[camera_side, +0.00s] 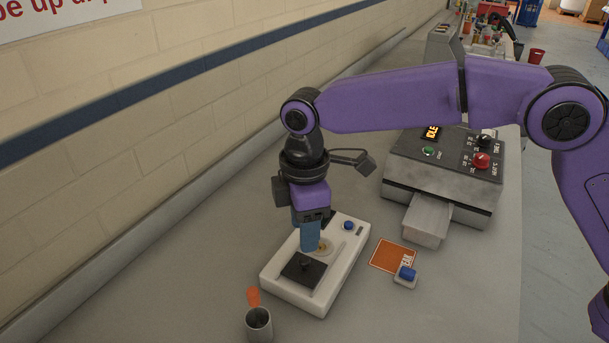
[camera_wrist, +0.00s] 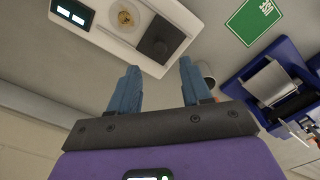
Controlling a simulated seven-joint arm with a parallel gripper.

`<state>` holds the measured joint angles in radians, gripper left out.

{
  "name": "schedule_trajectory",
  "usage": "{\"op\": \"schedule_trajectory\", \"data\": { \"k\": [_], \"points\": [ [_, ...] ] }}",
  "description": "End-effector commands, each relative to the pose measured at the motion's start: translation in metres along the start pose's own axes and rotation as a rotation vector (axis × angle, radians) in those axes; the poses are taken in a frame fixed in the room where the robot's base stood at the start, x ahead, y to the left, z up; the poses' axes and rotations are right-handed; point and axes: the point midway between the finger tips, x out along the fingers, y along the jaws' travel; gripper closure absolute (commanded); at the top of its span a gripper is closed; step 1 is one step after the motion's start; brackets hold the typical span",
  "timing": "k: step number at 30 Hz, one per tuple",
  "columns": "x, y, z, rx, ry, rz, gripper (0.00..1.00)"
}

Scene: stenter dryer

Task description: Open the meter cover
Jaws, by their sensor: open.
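The meter is a white box (camera_side: 343,280) on the bench in the side view, with a blue button near its far end. A dark square plate with a small black knob, which looks like the cover (camera_side: 304,270), lies flat on its near half. A round brass-coloured disc (camera_side: 325,246) shows beside the plate. My gripper (camera_side: 311,247) points down over the meter, just behind the plate; I cannot tell if it touches. In the wrist view my gripper (camera_wrist: 158,66) has its blue fingers apart with nothing between them. The white box (camera_wrist: 100,32), dark plate (camera_wrist: 161,38) and disc (camera_wrist: 126,17) lie beyond them.
A grey cup (camera_side: 259,325) with an orange item stands close to the meter's near end. An orange card (camera_side: 391,255) and a small blue-topped block (camera_side: 406,274) lie to the right. The dryer (camera_side: 445,175) with its tray stands behind. A wall runs along the left.

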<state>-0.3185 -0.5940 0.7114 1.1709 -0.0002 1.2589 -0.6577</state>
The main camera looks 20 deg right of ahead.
Motion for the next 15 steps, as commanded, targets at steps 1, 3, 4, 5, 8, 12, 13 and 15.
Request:
{"op": "schedule_trajectory", "data": {
  "k": [1,3,4,5,8,12,13,15],
  "points": [
    [-0.013,0.000,-0.001,-0.001,0.005,0.004,0.52],
    [-0.027,0.000,-0.001,-0.001,0.004,0.003,0.52],
    [-0.034,0.001,-0.001,-0.001,0.004,0.003,0.52],
    [-0.040,0.000,-0.001,-0.002,0.004,0.003,0.52],
    [-0.061,0.000,-0.001,-0.001,0.004,0.003,0.52],
    [-0.084,0.000,-0.001,-0.001,0.002,0.002,0.52],
    [-0.088,0.000,-0.001,0.000,0.002,0.002,0.52],
    [-0.095,0.000,-0.001,0.000,0.001,0.001,0.52]
  ]
}}
